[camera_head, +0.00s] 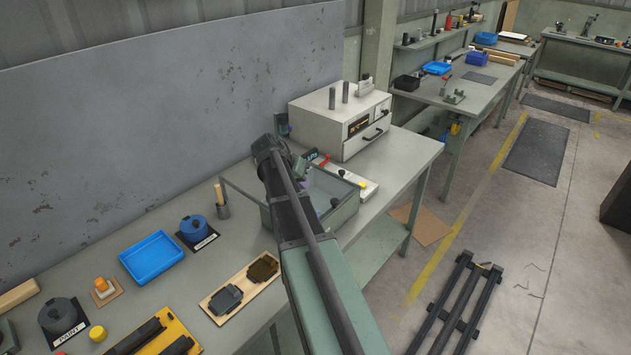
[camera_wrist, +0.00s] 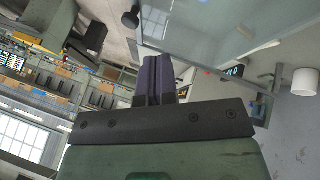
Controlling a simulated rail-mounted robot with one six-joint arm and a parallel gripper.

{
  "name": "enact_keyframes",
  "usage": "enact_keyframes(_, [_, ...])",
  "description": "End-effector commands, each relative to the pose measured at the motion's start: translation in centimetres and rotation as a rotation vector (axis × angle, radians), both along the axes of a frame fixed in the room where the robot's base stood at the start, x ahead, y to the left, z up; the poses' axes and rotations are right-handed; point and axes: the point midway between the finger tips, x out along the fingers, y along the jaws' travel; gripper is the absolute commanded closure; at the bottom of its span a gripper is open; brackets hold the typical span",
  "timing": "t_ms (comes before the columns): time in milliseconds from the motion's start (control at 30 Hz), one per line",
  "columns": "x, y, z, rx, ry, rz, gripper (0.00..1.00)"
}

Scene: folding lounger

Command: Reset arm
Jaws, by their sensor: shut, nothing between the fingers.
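The gripper's fingertips cannot be made out in that view. In the wrist view my gripper (camera_wrist: 155,72) shows two dark fingers side by side and touching, with nothing between them. The wrist view is steeply tilted. It shows a pale translucent panel close to the fingers on the right and shelving with a window on the left.
A white machine (camera_head: 335,125) with a drawer stands behind the bin. On the bench are a blue tray (camera_head: 152,258), a blue round container (camera_head: 194,229), a wooden board (camera_head: 240,287) with dark parts, and a paint pot (camera_head: 62,318).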

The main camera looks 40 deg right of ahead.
Motion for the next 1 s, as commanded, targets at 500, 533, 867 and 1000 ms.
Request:
enact_keyframes(500, [0.5, 1.8, 2.7, 0.006, 0.017, 0.025, 1.0])
enact_keyframes(533, [0.5, 2.0, 2.6, 0.022, 0.035, 0.054, 1.0])
enact_keyframes(867, [-10.3, 24.9, -1.5, 0.522, 0.135, 0.803, 1.0])
enact_keyframes(1000, [-13.9, 32.2, -2.1, 0.607, 0.136, 0.971, 1.0])
